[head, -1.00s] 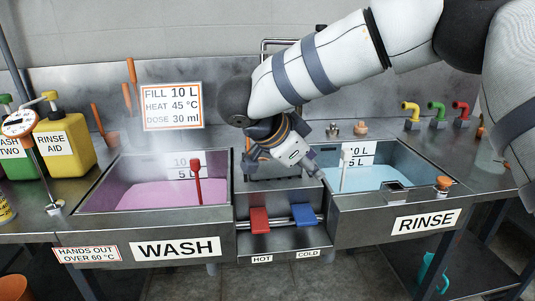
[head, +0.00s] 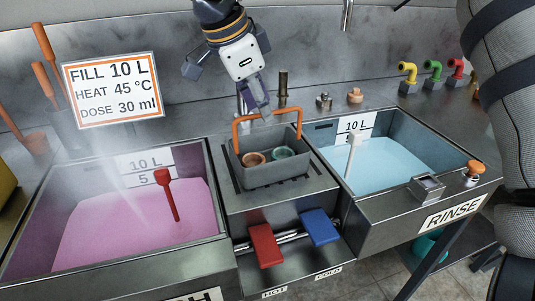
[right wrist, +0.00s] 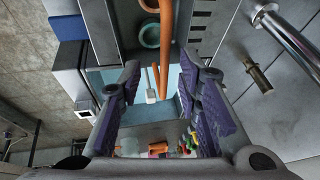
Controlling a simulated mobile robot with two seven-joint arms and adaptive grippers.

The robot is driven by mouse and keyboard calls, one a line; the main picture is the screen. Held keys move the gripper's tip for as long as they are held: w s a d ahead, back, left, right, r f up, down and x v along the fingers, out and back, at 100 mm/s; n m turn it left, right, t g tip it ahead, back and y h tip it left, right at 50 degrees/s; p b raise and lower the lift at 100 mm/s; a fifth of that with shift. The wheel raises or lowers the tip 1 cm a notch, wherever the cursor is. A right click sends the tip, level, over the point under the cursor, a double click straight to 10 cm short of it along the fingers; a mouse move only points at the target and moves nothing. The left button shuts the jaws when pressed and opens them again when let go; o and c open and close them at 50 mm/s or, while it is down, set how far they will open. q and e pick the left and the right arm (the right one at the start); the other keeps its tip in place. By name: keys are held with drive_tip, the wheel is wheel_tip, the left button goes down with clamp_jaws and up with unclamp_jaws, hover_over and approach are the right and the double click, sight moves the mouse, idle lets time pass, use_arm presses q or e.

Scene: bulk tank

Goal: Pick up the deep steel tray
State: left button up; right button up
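A deep grey steel tray (head: 275,174) with an orange bail handle (head: 291,112) stands on the slotted drain block between the two basins. An orange-brown cup (head: 253,158) and a teal cup (head: 283,153) sit inside it. My right gripper (head: 262,108) comes down from above, with its fingertips close to the handle's top bar. In the right wrist view its purple-padded fingers (right wrist: 163,108) are spread apart, and the orange handle (right wrist: 166,45) shows in the gap between them. I cannot tell whether they touch it. My left gripper is not in view.
The wash basin (head: 212,205) with pink steaming liquid lies left of the tray, the rinse basin (head: 362,207) with blue liquid right. Red (head: 265,245) and blue (head: 320,227) pedals are in front. A tap post (head: 283,85) stands behind.

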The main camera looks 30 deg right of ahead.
drive_tip(key=x, duration=0.4)
drive_tip(key=shift+w+d, duration=0.15)
drive_tip(key=shift+d, duration=0.15)
drive_tip(key=shift+f, duration=0.25)
clamp_jaws()
drive_tip(key=shift+w, duration=0.1)
